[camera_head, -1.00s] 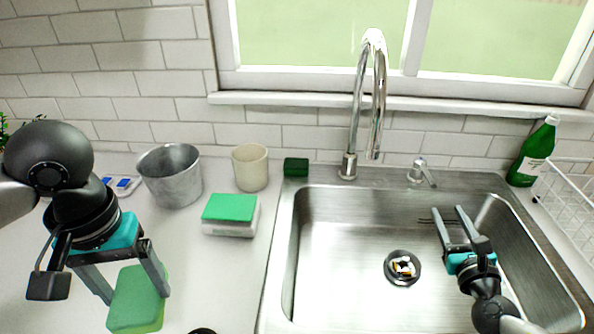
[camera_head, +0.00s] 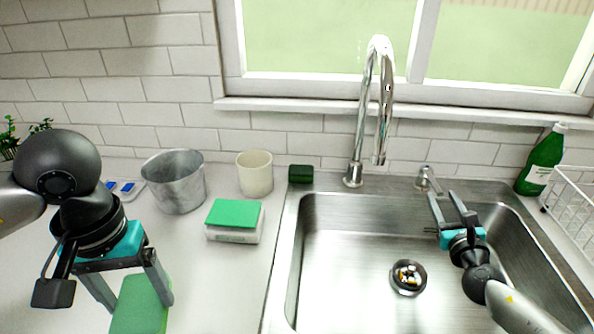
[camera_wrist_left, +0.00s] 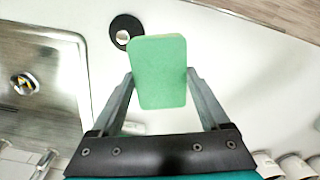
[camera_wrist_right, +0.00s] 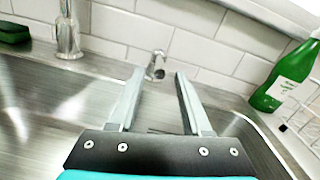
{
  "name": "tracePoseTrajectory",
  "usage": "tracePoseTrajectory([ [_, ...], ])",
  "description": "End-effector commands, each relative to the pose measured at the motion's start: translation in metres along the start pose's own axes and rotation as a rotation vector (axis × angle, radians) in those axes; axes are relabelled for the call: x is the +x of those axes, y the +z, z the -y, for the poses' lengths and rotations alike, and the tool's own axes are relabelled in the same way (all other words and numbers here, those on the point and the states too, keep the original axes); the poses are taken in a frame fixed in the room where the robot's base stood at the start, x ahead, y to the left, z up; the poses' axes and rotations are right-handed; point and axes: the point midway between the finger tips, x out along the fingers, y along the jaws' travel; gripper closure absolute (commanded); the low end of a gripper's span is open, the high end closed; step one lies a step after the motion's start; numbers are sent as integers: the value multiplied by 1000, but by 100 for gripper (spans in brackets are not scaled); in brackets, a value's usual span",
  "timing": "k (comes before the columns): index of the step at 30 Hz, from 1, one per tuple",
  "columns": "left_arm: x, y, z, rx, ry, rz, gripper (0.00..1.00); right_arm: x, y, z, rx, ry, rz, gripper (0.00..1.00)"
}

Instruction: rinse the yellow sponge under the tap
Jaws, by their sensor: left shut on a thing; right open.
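My left gripper (camera_head: 140,303) is shut on a sponge (camera_head: 140,313) over the counter left of the sink. In the left wrist view the sponge (camera_wrist_left: 158,72) shows a broad green face between the two fingers; I see no clear yellow now. The chrome tap (camera_head: 382,95) rises behind the sink (camera_head: 350,270), with its spout over the basin's back edge. A small tap lever (camera_head: 428,178) stands right of it. My right gripper (camera_head: 442,197) is open and empty over the basin, pointing at the lever; in the right wrist view the lever (camera_wrist_right: 155,66) lies beyond the fingertips, apart.
A green-topped white block (camera_head: 234,219), a grey metal pot (camera_head: 175,183) and a cream cup (camera_head: 255,174) stand on the counter. A dark green block (camera_head: 300,174) sits behind the sink's left corner. A green bottle (camera_head: 541,160) and wire rack (camera_head: 570,200) are right. The drain (camera_head: 408,277) holds small bits.

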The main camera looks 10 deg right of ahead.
Motion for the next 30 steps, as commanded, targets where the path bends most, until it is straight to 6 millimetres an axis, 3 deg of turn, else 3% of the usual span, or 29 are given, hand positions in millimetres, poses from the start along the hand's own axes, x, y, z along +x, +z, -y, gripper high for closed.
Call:
tracePoseTrajectory([
  [10,8,0,0,0,0,0,65,35,0,0,2,-1,1,52],
  [24,9,0,0,0,0,0,65,42,0,0,1,1,-1,52],
  [30,9,0,0,0,0,0,65,42,0,0,1,0,0,74],
])
